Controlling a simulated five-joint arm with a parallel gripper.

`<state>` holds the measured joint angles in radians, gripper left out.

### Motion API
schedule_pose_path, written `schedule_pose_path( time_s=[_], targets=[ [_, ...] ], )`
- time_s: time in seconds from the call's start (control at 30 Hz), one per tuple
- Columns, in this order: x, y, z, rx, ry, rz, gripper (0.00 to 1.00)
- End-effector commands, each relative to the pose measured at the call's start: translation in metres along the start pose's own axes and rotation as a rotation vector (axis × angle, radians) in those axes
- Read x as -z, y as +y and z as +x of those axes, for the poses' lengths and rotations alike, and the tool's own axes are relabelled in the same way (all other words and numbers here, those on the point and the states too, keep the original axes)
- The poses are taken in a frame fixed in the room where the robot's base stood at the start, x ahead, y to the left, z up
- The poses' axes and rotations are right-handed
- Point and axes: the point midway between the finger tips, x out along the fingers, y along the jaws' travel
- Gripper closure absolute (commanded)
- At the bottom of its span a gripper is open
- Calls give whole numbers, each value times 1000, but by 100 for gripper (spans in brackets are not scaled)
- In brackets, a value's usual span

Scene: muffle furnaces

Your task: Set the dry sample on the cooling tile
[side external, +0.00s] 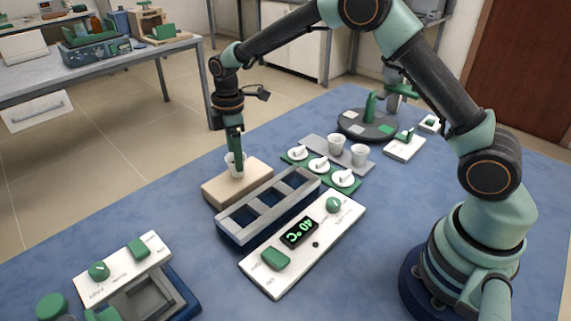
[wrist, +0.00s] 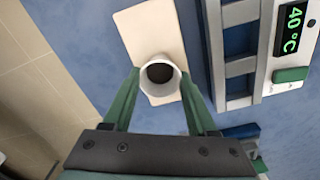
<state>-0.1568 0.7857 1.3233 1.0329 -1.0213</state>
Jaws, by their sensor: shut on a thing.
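A white crucible (side external: 231,165) with dark contents is between the fingers of my gripper (side external: 239,152), which is shut on it. In the wrist view the crucible (wrist: 160,64) shows from above, mouth open, with a green finger on each side. The beige cooling tile (side external: 216,192) lies directly under the crucible and also shows in the wrist view (wrist: 143,27). The crucible looks upright and is at or just over the tile's top; I cannot tell whether it touches. One finger hides part of the crucible in the side view.
Beside the tile is a blue unit with a grey open frame (side external: 233,223) and a white panel (side external: 276,274) reading 40 °C. Behind are a green tray of white lids (side external: 319,165) and two white crucibles (side external: 360,155). Another device (side external: 128,266) stands front left. Blue table left of the tile is clear.

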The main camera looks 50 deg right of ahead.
Motion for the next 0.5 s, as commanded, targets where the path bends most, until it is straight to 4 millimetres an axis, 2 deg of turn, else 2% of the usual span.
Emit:
schedule_pose_path(
  time_s=[0.47, 0.5],
  targets=[
    [0, 0, 11, 1, 0, 0, 97],
    [0, 0, 10, 0, 0, 0, 31]
  ],
)
